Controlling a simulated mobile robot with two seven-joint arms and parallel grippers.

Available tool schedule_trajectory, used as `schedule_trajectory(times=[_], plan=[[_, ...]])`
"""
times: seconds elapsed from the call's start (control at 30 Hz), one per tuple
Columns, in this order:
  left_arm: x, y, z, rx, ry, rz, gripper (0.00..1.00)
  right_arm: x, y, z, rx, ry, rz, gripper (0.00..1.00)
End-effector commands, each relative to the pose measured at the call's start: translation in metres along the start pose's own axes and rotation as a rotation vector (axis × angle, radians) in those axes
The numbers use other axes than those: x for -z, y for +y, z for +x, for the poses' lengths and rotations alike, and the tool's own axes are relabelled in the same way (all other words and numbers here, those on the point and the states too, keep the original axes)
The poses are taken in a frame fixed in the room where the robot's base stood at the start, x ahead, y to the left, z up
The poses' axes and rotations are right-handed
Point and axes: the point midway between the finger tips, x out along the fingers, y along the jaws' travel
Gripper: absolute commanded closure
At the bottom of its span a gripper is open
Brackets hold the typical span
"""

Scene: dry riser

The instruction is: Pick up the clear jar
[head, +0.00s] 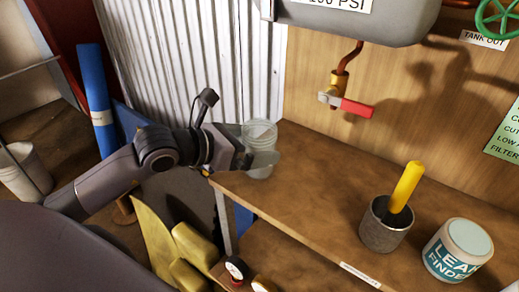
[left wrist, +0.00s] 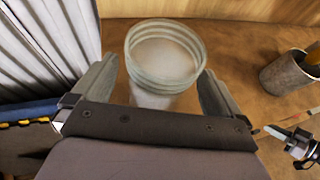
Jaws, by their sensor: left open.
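The clear jar (head: 260,135) stands upright at the left end of the wooden shelf, partly hidden behind my left gripper. In the left wrist view the jar (left wrist: 166,55) has a ribbed round rim and shows between the two fingers. My left gripper (head: 254,148) is open, with one finger on each side of the jar. In the left wrist view the left gripper (left wrist: 160,88) shows a gap between its right finger and the jar; contact at the left finger is unclear.
The shelf (head: 310,190) has free room right of the jar. A metal cup (head: 383,228) holding a yellow-handled tool (head: 406,186) and a leak finder tub (head: 457,250) stand farther right. A red-handled valve (head: 345,104) hangs above. Corrugated metal (head: 190,60) rises behind.

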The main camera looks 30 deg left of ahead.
Motion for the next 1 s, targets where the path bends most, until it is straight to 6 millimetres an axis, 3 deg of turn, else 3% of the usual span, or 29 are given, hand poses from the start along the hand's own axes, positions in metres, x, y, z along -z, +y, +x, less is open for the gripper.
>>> schedule_trajectory(times=[0.2, 0.47, 0.63, 0.67, 1.0], plan=[[-0.001, 0.0, 0.02, 0.001, -0.002, -0.001, 0.0, 0.003, 0.001, -0.002, -0.003, 0.006, -0.003, 1.0], [0.0, 0.0, 0.021, 0.001, -0.001, 0.0, 0.0, 0.001, 0.0, -0.001, -0.003, 0.004, 0.0, 1.0], [0.0, 0.0, 0.021, 0.001, -0.001, 0.0, 0.52, 0.001, 0.0, -0.001, -0.002, 0.003, 0.002, 1.0], [0.0, 0.0, 0.021, 0.001, -0.001, 0.0, 0.57, 0.001, 0.0, -0.001, -0.002, 0.003, 0.002, 1.0], [-0.008, 0.0, 0.018, 0.0, -0.005, 0.002, 0.57, 0.001, -0.001, -0.001, -0.001, 0.0, 0.003, 1.0]])
